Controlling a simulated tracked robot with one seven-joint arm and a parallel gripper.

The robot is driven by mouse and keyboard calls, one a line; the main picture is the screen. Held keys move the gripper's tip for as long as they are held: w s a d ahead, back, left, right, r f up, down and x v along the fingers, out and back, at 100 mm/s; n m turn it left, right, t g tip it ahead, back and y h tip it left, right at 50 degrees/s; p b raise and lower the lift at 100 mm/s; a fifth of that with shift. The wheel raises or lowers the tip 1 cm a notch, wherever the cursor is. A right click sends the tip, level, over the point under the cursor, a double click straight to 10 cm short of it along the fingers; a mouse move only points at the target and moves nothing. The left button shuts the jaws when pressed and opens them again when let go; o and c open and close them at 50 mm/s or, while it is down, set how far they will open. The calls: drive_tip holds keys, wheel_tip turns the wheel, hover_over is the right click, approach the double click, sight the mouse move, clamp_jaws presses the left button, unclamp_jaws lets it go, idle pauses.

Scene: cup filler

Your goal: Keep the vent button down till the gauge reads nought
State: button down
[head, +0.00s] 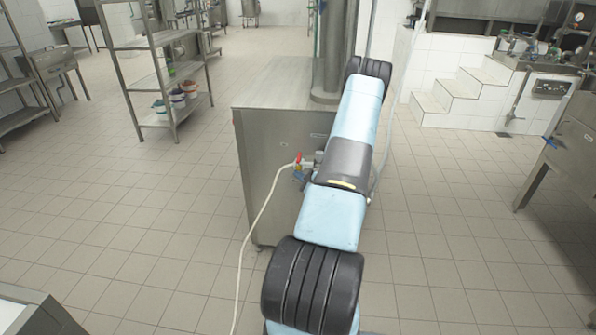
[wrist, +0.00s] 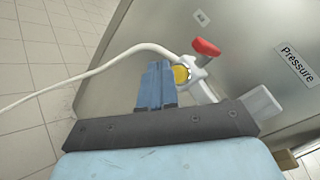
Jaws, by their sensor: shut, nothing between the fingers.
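My gripper (wrist: 158,68) is shut and empty, its two blue fingers side by side. In the wrist view its tips are just left of a round yellow button (wrist: 181,74) on a white valve fitting (wrist: 199,73). I cannot tell whether the fingers touch the button or whether it is pressed. A red lever (wrist: 206,47) sits on the fitting, and it also shows in the head view (head: 298,157). A "Pressure" label (wrist: 297,64) is on the steel cabinet. No gauge reading is legible.
The steel cabinet (head: 275,145) stands in the middle, partly behind my arm. A white hose (head: 259,216) runs from the fitting down to the floor. Shelving (head: 158,82) with tubs is at the left, white steps (head: 468,92) at the right.

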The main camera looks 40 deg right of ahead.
drive_tip(key=shift+d, duration=0.1)
drive_tip(key=shift+w+d+r, duration=0.1)
drive_tip(key=shift+w+d, duration=0.1)
drive_tip(key=shift+w, duration=0.1)
drive_tip(key=shift+w+d, duration=0.25)
drive_tip(key=shift+d, duration=0.15)
idle(4.1)
drive_tip(key=shift+a, duration=0.1)
idle(0.3)
drive_tip(key=shift+s+a, duration=0.55)
drive_tip(key=shift+a, duration=0.05)
drive_tip(key=shift+s+a, duration=1.65)
drive_tip(key=shift+a, duration=0.25)
